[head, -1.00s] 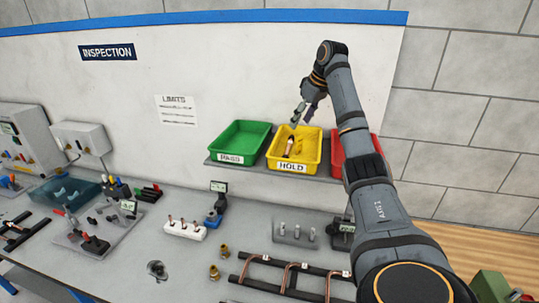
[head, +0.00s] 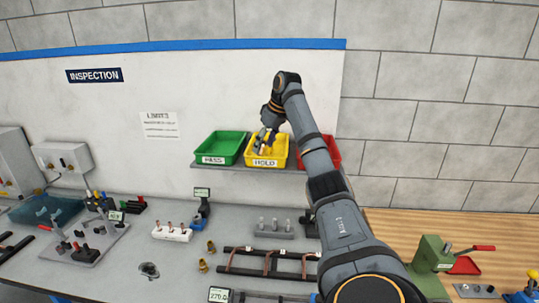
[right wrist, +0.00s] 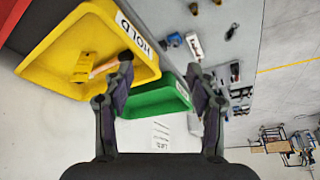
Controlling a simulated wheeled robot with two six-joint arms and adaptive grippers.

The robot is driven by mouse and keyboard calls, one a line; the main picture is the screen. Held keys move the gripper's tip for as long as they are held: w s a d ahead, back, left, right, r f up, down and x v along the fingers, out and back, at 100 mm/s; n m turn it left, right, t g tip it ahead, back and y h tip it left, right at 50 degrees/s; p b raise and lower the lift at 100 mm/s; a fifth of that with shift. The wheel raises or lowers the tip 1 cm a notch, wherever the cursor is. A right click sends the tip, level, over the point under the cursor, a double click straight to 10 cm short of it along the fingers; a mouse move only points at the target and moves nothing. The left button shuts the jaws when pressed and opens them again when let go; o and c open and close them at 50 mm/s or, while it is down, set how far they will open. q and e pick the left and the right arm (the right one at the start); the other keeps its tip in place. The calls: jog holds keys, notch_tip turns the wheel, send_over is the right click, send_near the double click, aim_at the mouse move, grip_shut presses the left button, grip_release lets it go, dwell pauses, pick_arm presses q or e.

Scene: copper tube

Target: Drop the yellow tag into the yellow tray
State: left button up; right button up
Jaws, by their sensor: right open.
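The yellow tray (head: 282,160), labelled HOLD, sits on the wall shelf between a green and a red tray. In the right wrist view the yellow tray (right wrist: 60,42) shows a yellow tag (right wrist: 84,67) lying inside it, beside a copper-coloured piece (right wrist: 104,66). My right gripper (head: 262,140) is at the yellow tray in the head view and hides part of its inside. In the right wrist view my right gripper (right wrist: 160,66) has its fingers wide apart with nothing between them. My left gripper is not in view.
The green tray (head: 211,159) labelled PASS and the red tray (head: 331,154) flank the yellow one on the shelf (head: 215,167). Below, the grey bench (head: 120,268) holds copper tubes in a black rack (head: 268,263), a white block (head: 172,233) and several small fittings.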

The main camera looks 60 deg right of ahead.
jog(key=w+a+f, duration=0.4)
jog(key=a+f, duration=0.2)
jog(key=f, duration=0.3)
jog(key=w+a+f+n, duration=0.1)
jog(key=w+a+f, duration=0.4)
jog(key=f, duration=0.5)
jog(key=shift+w+a+y, duration=0.25)
jog(key=shift+a+y, duration=0.05)
jog(key=shift+a, duration=0.55)
